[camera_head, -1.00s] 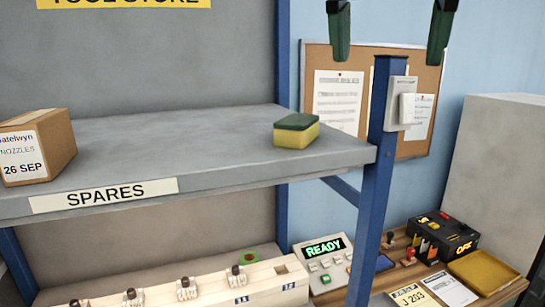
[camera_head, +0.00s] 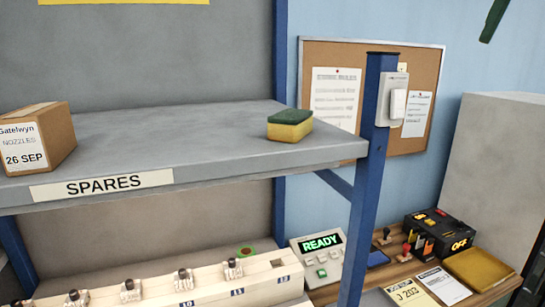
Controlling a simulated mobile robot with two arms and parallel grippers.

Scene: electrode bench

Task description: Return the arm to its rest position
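One dark green finger of a gripper, which I take to be my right gripper (camera_head: 494,20), shows at the top right edge in the head view. It hangs in the air in front of the blue wall, apart from everything, with nothing seen at its tip. Its other finger and the arm are out of the picture. My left gripper is not in view.
A grey shelf (camera_head: 200,139) holds a green and yellow sponge (camera_head: 290,126) and a carton (camera_head: 38,138). A blue post (camera_head: 366,190) stands at its right corner. Below are a white numbered rack (camera_head: 210,290), a READY console (camera_head: 320,255) and a black OFF box (camera_head: 440,230).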

